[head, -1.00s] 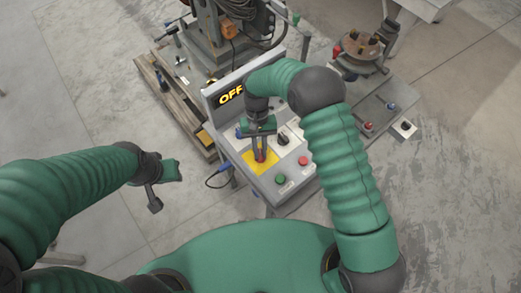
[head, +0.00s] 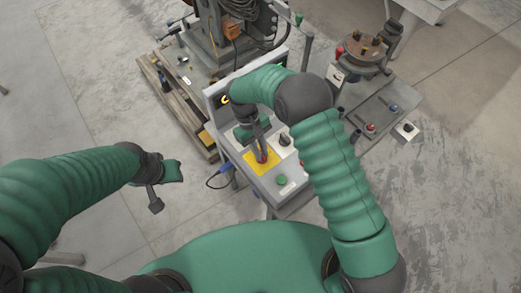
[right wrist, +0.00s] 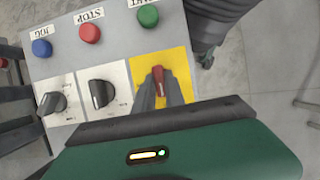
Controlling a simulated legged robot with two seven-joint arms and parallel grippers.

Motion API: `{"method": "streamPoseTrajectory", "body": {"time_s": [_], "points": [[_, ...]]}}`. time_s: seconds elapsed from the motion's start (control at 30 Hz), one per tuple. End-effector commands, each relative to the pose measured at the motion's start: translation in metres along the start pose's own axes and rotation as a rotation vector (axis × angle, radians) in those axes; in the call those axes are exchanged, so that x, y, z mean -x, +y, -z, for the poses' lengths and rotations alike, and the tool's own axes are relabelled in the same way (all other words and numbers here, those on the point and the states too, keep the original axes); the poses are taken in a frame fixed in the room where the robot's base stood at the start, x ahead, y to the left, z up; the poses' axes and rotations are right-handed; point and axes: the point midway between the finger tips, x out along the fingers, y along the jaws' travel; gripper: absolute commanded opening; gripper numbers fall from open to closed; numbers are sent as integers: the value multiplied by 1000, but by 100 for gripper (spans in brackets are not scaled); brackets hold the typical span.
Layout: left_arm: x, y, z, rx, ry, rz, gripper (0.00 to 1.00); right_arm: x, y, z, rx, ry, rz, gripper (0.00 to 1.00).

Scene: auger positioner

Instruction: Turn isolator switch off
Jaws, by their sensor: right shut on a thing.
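The isolator switch is a red handle (right wrist: 158,80) on a yellow plate (right wrist: 181,66) in the right wrist view. In the head view the yellow plate (head: 250,164) lies on the grey control box. My right gripper (right wrist: 160,92) is shut on the red handle, one dark finger on each side. It also shows in the head view (head: 262,153), reaching down onto the plate. The display (head: 224,99) behind is mostly covered by my right arm; only a bit of yellow lettering shows. My left gripper (head: 164,186) hangs empty over the floor; its finger gap is unclear.
Two black knobs (right wrist: 102,93) (right wrist: 52,102) sit beside the switch. Green (right wrist: 148,16), red (right wrist: 90,33) and blue (right wrist: 41,48) buttons line the box edge. Machinery (head: 215,45) on a pallet stands behind.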

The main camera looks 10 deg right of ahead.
Motion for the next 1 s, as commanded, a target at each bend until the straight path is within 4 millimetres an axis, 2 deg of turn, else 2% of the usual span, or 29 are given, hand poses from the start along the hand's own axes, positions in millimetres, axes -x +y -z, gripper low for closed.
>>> {"method": "streamPoseTrajectory", "body": {"time_s": [0.33, 0.37, 0.53, 0.87, 1.0], "points": [[1, 0, 0, 0, 0, 0, 36, 4, 2, 2, 4, 11, -6, 0], [1, 0, 0, 0, 0, 0, 36, 4, 2, 2, 4, 11, -6, 16], [0, 0, 0, 0, 0, 0, 36, 3, 1, 2, 3, 7, -4, 36], [-1, 0, 0, 0, 0, 0, 36, 4, 0, 1, 3, 5, -3, 36], [-7, 0, -2, 0, 0, 0, 36, 24, 0, 3, 2, 8, -3, 36]]}}
